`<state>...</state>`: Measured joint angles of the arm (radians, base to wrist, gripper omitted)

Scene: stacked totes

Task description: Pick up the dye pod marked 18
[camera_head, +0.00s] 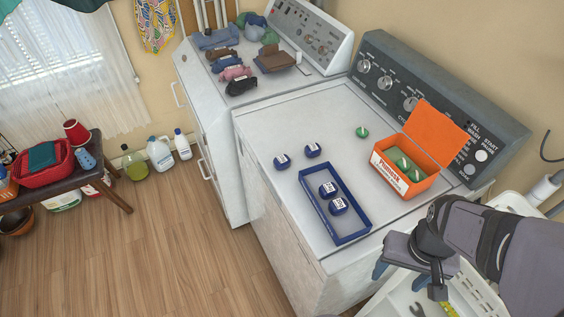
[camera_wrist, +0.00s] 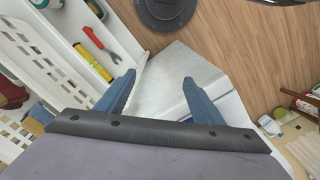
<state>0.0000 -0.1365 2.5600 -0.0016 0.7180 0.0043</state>
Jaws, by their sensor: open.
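Two dark blue dye pods with white labels sit loose on the white washer top, a left one (camera_head: 282,161) and a right one (camera_head: 312,150). Two more blue pods, an upper one (camera_head: 327,189) and a lower one (camera_head: 338,206), sit in a blue tray (camera_head: 306,204). A green pod (camera_head: 361,132) lies on the washer top near an orange box (camera_head: 383,173), which holds more green pods (camera_head: 403,163). The label numbers are too small to read. My gripper (camera_head: 402,277) is open and empty, right of and apart from the tray. The wrist view shows its blue fingers (camera_wrist: 158,80) spread.
The orange box's lid (camera_head: 436,127) stands open before the dark control panel (camera_head: 400,95). A white basket (camera_head: 470,292) with tools is near my gripper. Folded cloths (camera_head: 236,72) lie on the neighbouring machine. The washer top's left part is clear.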

